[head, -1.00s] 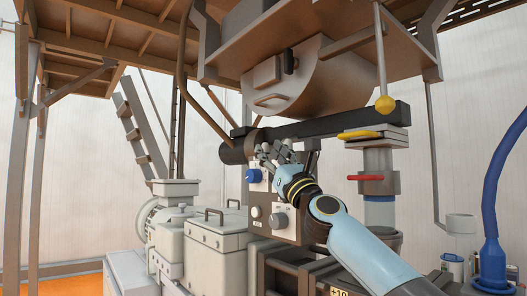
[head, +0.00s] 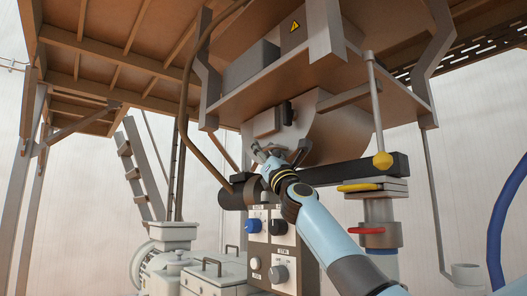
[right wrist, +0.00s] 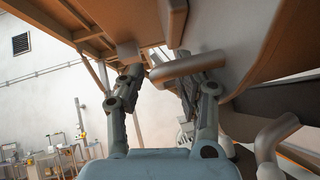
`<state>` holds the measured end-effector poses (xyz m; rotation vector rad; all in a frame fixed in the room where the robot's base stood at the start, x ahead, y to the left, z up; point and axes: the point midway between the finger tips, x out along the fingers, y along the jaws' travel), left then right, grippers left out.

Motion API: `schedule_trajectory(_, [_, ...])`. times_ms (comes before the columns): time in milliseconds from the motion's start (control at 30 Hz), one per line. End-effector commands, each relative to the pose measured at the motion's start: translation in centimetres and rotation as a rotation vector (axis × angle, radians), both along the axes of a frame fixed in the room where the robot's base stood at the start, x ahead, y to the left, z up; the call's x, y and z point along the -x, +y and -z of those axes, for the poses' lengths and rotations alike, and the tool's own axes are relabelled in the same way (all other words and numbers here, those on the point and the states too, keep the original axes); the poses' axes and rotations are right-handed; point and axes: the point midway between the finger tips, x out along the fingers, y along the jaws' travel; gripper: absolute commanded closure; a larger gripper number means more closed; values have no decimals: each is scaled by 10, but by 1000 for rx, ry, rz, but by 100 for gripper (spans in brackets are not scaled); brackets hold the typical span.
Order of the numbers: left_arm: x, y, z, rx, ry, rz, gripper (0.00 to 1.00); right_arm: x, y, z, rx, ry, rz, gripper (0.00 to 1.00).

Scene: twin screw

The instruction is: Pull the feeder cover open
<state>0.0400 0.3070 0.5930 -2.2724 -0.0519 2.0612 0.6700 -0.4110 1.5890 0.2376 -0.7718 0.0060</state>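The feeder cover (head: 335,130) is the grey rounded drum front under the brown platform in the head view. My right gripper (head: 278,148) is raised to its lower front, with its fingers spread. In the right wrist view my right gripper (right wrist: 165,78) shows two separated fingers, with a rounded grey handle bar (right wrist: 178,68) between and just beyond their tips. I cannot tell whether the fingers touch it. My left gripper is in neither view.
A dark horizontal beam (head: 350,170) runs just below the cover. A control panel (head: 273,240) with knobs stands under the gripper. A yellow-ended rod (head: 382,160) hangs at right. A curved brown pipe (head: 188,100) passes at left.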

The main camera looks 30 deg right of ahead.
Motion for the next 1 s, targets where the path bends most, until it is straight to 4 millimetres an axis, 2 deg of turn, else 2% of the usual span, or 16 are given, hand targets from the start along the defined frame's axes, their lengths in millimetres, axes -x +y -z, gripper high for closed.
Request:
schedule_trajectory(200, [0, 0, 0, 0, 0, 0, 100, -1, 0, 0, 0, 1, 0, 66])
schedule_trajectory(467, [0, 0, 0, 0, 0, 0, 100, 0, 0, 0, 0, 1, 0, 98])
schedule_trajectory(500, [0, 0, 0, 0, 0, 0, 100, 0, 0, 0, 0, 1, 0, 100])
schedule_trajectory(1000, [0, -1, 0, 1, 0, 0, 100, -1, 1, 0, -3, 0, 0, 100])
